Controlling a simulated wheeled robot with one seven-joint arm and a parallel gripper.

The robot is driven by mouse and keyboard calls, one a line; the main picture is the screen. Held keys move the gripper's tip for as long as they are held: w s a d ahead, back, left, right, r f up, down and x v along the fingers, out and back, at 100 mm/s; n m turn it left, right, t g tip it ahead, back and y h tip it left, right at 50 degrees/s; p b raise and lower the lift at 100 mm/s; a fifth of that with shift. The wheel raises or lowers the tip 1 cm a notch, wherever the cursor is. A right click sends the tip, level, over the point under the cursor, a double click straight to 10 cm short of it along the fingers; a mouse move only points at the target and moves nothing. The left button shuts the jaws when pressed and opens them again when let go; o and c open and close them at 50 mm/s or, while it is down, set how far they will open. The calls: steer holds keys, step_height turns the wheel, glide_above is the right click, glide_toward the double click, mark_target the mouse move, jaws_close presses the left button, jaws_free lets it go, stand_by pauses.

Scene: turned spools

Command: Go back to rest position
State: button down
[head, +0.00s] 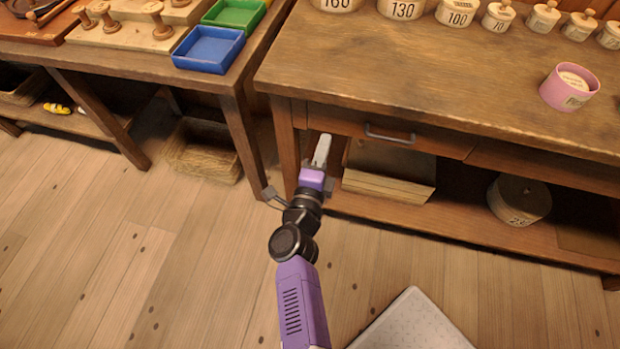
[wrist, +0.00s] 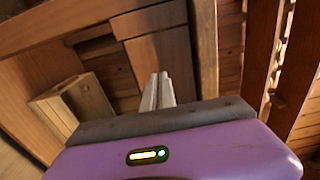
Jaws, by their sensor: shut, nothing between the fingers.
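My arm reaches forward from the bottom of the head view, purple and black. My gripper (head: 322,150) is shut and empty, its pale fingers pressed together in front of the left end of the right workbench (head: 300,62), below its top edge and near the drawer. In the wrist view the shut fingers (wrist: 157,92) point toward the wooden underside and leg of a bench. I cannot tell the exact gap between the fingertips and the wood.
The drawer handle (head: 390,134) is right of my gripper. A wooden box (head: 385,188) and round weight (head: 518,200) sit on the lower shelf. A pink container (head: 569,90) is on top. The left table holds a blue tray (head: 208,48) and green tray (head: 235,14). Floor (head: 180,260) is clear at left.

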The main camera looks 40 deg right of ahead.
steer(key=v, duration=0.8)
steer(key=shift+s+a, duration=0.1)
steer(key=s+a+r+n+t+y+p, duration=0.1)
steer(key=s+r+n+y+p, duration=0.1)
steer(key=s+r+n+y, duration=0.3)
steer(key=s+a+r+n+t+y+p, duration=0.1)
steer(key=s+a+r+n+y+p, duration=0.1)
steer(key=s+n, duration=0.9)
steer(key=s+a+r+n+t+y+p, duration=0.1)
steer(key=s+r+n+t+y+p, duration=0.1)
steer(key=s+r+n+y+p, duration=0.2)
steer(key=shift+s+a+r+n+y, duration=0.35)
steer(key=shift+s+r+n+y, duration=1.65)
steer(key=shift+n, duration=2.4)
steer(key=shift+s+r, duration=0.15)
steer(key=shift+r, duration=0.1)
